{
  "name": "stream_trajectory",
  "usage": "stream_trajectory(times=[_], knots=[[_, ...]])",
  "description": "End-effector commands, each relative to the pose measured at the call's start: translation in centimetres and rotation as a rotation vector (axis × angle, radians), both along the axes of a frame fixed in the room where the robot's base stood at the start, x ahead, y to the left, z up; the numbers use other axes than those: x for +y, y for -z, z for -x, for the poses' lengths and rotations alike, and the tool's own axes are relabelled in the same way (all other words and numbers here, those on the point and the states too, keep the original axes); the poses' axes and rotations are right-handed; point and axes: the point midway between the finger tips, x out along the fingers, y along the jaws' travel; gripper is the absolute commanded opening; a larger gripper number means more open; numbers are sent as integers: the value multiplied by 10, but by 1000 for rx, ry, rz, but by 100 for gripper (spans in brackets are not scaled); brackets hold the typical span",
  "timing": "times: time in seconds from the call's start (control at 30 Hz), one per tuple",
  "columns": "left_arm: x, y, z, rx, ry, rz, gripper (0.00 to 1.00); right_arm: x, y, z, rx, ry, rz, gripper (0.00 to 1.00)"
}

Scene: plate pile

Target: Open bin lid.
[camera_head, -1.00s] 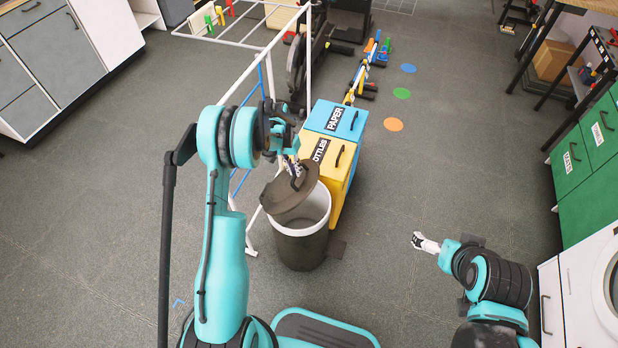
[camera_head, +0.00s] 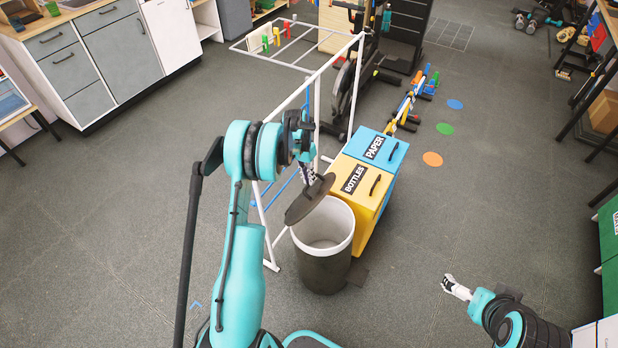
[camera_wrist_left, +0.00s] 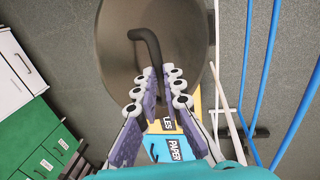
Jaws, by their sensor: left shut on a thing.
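The bin (camera_head: 322,262) is a dark round bin with a white inner rim, standing on the floor in the head view. Its dark lid (camera_head: 310,199) is tilted up at the left edge of the opening, so most of the white inside shows. My left gripper (camera_head: 308,178) is above the lid, shut on its handle. In the left wrist view the lid (camera_wrist_left: 115,60) fills the upper middle, and its dark curved handle (camera_wrist_left: 150,45) runs down between the two fingers of the left gripper (camera_wrist_left: 160,90). My right gripper (camera_head: 456,288) is low at the right, away from the bin; its fingers are too small to judge.
A yellow bottles box (camera_head: 362,190) and a blue paper box (camera_head: 384,150) stand close behind the bin to the right. A white rack frame (camera_head: 318,100) stands behind and left of it. The floor (camera_head: 470,210) to the right is clear.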

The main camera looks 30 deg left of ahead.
Motion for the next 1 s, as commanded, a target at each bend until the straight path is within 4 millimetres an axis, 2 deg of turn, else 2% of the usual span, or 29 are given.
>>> stream_trajectory(times=[0.7,0.73,0.8,1.0], knots=[[3,3,0,-1,-3,-7,0,0,1,0,0,0,0,100],[3,3,0,-1,-3,-7,14,0,1,0,0,0,0,100],[3,3,0,-1,-3,-7,32,0,1,0,0,0,0,100],[3,3,0,-2,-3,-7,33,0,1,0,0,0,0,100]])
